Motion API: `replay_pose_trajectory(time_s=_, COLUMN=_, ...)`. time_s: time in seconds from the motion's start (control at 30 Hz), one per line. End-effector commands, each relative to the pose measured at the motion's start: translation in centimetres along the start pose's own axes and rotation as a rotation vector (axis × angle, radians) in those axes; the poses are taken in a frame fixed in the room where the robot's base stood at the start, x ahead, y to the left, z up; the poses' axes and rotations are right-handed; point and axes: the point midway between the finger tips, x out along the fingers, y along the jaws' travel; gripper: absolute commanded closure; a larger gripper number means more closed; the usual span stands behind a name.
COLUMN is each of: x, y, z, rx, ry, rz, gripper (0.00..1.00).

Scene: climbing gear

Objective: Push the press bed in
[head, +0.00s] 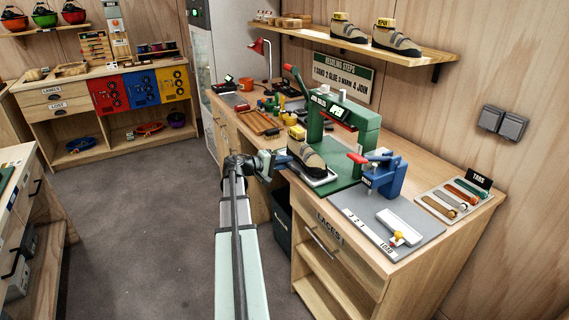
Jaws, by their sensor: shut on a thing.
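The green press (350,128) stands on the workbench. Its press bed (322,181), a pale plate, sticks out at the front left of the press, outside the frame. A tan and black climbing shoe (300,150) with a yellow tag stands on the bed. My gripper (284,161) is at the near left end of the bed, beside the shoe, and is shut on what looks like the bed's front end or handle. The exact grip is small and partly hidden by my own wrist.
A blue clamp device (384,176) and a grey mat (362,219) with a white slider lie right of the press. A wooden tray (259,122) and small pots stand to the left. A shelf (405,48) with shoes hangs above. The floor (150,215) at left is clear.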

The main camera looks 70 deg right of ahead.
Motion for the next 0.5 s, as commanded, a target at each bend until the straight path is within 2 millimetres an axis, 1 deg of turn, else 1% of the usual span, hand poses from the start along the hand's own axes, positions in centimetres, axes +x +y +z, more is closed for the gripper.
replay_pose_trajectory(time_s=0.37, x=0.01, y=0.0, z=0.01, rx=0.0, ry=-0.001, rz=0.0, gripper=1.0)
replay_pose_trajectory(time_s=0.5, x=0.59, y=0.13, z=-0.01, rx=0.0, ry=-0.001, rz=0.0, gripper=1.0)
